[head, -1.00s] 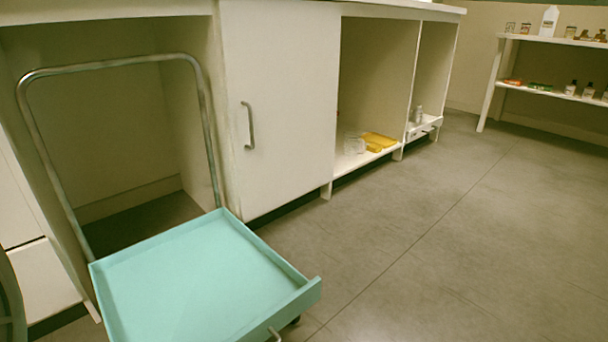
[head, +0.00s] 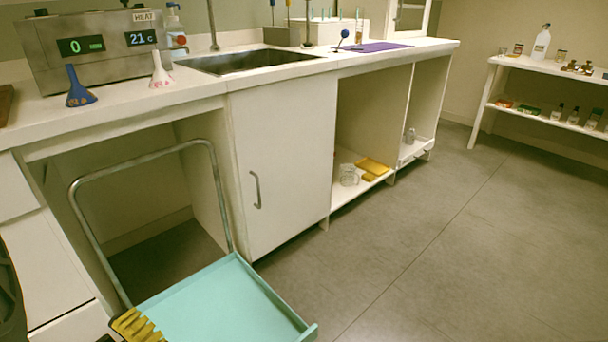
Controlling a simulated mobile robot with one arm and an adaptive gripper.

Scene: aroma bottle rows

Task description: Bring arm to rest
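A yellow ribbed piece, which looks like part of my gripper (head: 137,326), shows at the bottom left of the head view. It is in front of the near left corner of the teal cart (head: 225,300) in the picture. Only a small part of it shows, cut by the frame's lower edge, so I cannot tell whether the gripper is open or shut, or whether it holds anything. The visible part of the cart's bed is empty. A dark curved part at the left edge seems to be mine.
Open cabinets hold a yellow cloth (head: 373,166). A shelf (head: 545,64) with bottles stands right. The middle floor is clear.

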